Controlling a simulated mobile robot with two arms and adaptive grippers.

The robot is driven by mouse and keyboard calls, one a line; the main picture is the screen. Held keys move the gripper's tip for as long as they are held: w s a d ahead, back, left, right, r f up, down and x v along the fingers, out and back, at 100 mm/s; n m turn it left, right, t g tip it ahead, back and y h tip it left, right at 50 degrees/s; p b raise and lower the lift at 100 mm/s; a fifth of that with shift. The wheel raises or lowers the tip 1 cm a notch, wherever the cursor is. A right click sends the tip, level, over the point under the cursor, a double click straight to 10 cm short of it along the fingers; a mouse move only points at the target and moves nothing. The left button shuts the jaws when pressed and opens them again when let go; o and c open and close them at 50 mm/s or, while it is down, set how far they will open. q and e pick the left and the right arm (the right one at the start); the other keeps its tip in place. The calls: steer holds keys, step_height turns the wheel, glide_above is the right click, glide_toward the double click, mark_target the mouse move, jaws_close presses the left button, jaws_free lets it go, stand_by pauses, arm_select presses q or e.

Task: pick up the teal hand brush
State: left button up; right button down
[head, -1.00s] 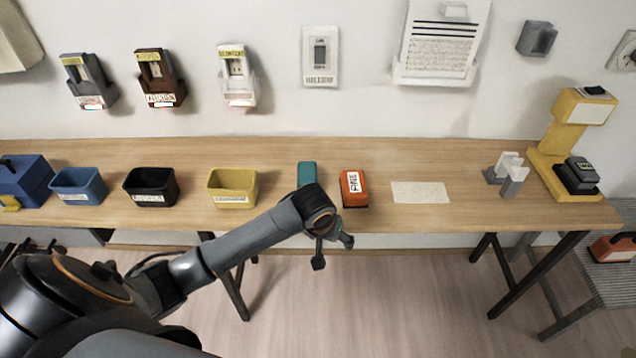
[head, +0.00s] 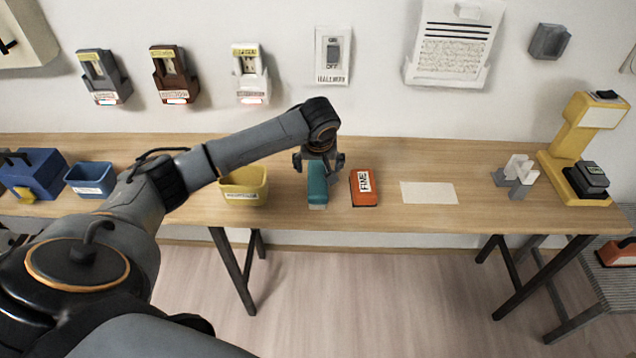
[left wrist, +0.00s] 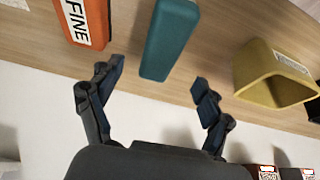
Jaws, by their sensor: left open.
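The teal hand brush (head: 317,184) lies on the wooden table, left of the orange FINE block. My left gripper (head: 320,161) is over the brush's far end in the head view, with its fingers spread to either side. In the left wrist view the brush (left wrist: 170,40) lies beyond the open fingers (left wrist: 156,92), its end between them in the picture. The fingers do not appear to touch it. The brush's underside is hidden. My right gripper is not in view.
The orange FINE block (head: 363,188) lies close on the right, and the yellow bin (head: 243,186) stands on the left. A pale sheet (head: 428,193) lies farther right on the table (head: 420,155). Several holders hang on the wall behind.

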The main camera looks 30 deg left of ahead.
mark_target(318, 177)
arm_select(q)
steer(key=x, duration=0.8)
steer(key=shift+s+a+f+p, duration=0.1)
steer(key=shift+f+p, duration=0.05)
steer(key=shift+p, duration=0.25)
steer(key=c, duration=1.3)
